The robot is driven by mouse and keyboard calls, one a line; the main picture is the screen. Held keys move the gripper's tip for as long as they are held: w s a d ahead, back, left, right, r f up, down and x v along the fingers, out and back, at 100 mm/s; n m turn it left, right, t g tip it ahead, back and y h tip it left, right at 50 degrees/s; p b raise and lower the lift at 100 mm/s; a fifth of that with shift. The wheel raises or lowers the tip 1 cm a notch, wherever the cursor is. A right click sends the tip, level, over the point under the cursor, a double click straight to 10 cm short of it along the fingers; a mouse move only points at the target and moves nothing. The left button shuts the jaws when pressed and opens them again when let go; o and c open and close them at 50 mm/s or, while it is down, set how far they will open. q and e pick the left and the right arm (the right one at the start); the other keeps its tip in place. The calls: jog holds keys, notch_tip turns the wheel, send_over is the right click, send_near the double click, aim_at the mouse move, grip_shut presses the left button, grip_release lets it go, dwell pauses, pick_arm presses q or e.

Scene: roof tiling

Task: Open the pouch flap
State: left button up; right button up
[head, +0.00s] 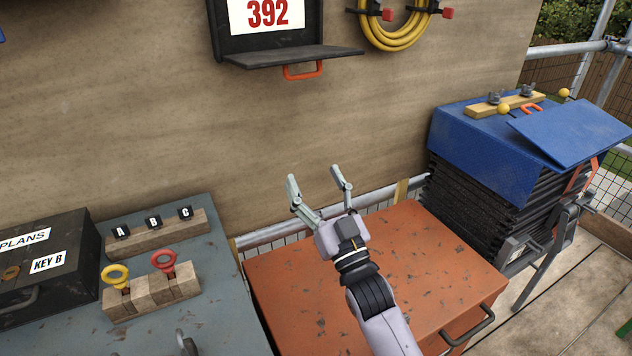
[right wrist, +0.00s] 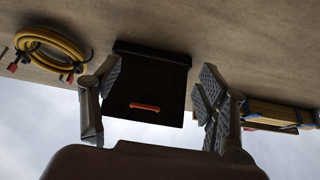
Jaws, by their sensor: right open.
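The black pouch (head: 230,42) is fixed to the wooden wall at the top of the head view and runs out of frame. A white card (head: 267,13) reading 392 shows in it. Its flap (head: 293,57) is folded down and sticks out from the wall, with an orange pull (head: 303,71) under its front edge. My right gripper (head: 313,182) is open and empty, below the pouch. In the right wrist view, the flap (right wrist: 152,84) and pull (right wrist: 145,107) appear between the open fingers (right wrist: 153,98), apart from them. My left gripper is not seen.
A yellow hose coil (head: 398,45) hangs right of the pouch. An orange chest (head: 283,272) stands below my right gripper. A blue-covered dark stack (head: 480,150) is at right. A grey bench (head: 213,245) at left holds keyed blocks (head: 150,290) and a black plans box (head: 70,262).

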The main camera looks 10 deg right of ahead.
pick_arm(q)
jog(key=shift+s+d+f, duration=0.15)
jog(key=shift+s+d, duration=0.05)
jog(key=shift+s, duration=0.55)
pick_arm(e)
jog(key=v, duration=0.8)
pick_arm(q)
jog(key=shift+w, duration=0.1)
